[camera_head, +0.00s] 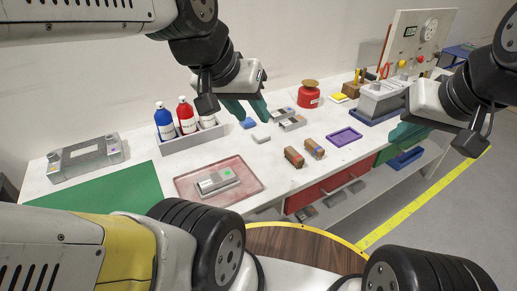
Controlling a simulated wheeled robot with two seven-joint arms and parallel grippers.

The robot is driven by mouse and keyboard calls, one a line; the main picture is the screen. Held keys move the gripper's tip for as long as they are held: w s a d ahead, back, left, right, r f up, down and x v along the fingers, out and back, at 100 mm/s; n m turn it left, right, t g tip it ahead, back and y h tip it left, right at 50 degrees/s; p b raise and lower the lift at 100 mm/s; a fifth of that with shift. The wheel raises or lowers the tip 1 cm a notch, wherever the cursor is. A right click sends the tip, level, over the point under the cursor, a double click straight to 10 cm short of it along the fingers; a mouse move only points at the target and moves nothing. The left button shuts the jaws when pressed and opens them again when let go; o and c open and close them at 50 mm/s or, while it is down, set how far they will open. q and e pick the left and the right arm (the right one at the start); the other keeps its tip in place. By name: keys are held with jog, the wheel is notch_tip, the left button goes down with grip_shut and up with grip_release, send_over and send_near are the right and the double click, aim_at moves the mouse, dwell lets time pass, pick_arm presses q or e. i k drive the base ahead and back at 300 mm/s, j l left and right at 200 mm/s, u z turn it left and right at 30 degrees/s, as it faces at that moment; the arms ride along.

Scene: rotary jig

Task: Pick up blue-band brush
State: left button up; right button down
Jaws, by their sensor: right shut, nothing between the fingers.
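Two small brown brushes lie side by side on the white table, right of centre. The right one, the blue-band brush (315,149), shows a small bluish patch. The left one, a plain or reddish-banded brush (294,157), is just beside it. My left gripper (249,109) hangs above the table at the upper middle, left of and behind the brushes. Its teal fingers are spread and empty. My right gripper (404,134) is to the right of the brushes, near the table's right edge. It is shut and empty, apart from the brushes.
A purple tray (343,136) lies right of the brushes, a red-rimmed tray (250,189) with a grey part left. Grey blocks (292,122) and a red canister (309,96) stand behind. Bottles (186,116) stand in a bin. A panel (417,45) rises back right.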

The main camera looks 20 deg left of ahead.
aim_at(313, 148)
jog(key=l+u, duration=0.25)
jog(key=u, duration=0.15)
jog(key=l+u, duration=0.25)
jog(key=u, duration=0.2)
jog(key=i+l, duration=0.05)
